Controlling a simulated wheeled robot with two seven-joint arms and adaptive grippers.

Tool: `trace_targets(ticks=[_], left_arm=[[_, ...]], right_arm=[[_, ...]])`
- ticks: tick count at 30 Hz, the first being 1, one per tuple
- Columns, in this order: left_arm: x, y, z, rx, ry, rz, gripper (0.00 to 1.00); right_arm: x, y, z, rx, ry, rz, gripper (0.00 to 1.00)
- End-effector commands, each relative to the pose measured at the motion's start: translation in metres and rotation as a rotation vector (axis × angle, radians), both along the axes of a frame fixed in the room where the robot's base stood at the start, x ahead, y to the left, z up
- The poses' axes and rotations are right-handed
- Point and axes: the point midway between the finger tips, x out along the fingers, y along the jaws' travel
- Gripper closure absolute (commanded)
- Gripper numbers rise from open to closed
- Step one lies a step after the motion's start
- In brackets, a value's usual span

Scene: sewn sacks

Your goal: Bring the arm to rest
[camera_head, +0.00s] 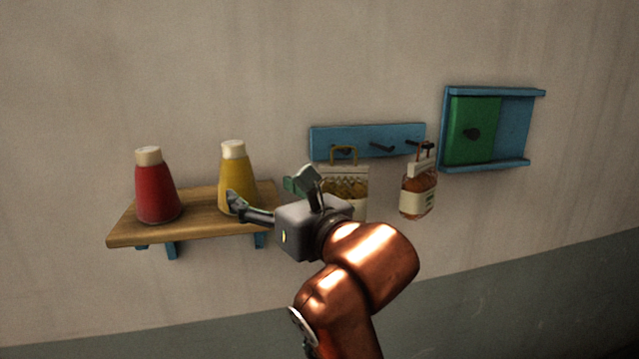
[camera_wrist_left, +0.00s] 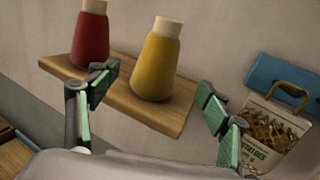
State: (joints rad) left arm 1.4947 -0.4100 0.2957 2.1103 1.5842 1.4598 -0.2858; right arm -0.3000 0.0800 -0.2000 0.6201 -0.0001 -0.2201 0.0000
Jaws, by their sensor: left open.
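My left gripper (camera_head: 270,193) is open and empty in the head view, its fingers spread in front of the right end of a wooden shelf (camera_head: 200,219). In the left wrist view the two fingers (camera_wrist_left: 157,98) stand wide apart with green pads. A yellow bottle (camera_head: 235,170) with a cream cap stands upright on the shelf; it shows between and beyond the fingers in the wrist view (camera_wrist_left: 157,62). A red bottle (camera_head: 155,188) stands upright at the shelf's left. I cannot tell from the pictures whether a finger touches the yellow bottle. My right gripper is out of view.
A blue wall frame (camera_head: 513,128) with a green sliding panel (camera_head: 483,115) is at right. The wall above the shelf is clear.

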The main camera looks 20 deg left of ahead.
Motion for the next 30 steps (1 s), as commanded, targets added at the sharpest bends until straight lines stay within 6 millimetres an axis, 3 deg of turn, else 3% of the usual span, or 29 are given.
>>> trace_targets(ticks=[8,13,30], left_arm=[[0.001,0.001,0.000,0.000,0.000,0.000,0.28],[0.008,0.012,0.000,-0.002,0.001,0.001,0.28],[0.065,0.092,0.000,-0.001,0.001,0.003,0.28]], right_arm=[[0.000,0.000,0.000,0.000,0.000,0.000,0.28],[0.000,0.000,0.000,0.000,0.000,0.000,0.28],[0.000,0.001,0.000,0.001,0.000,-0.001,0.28]])
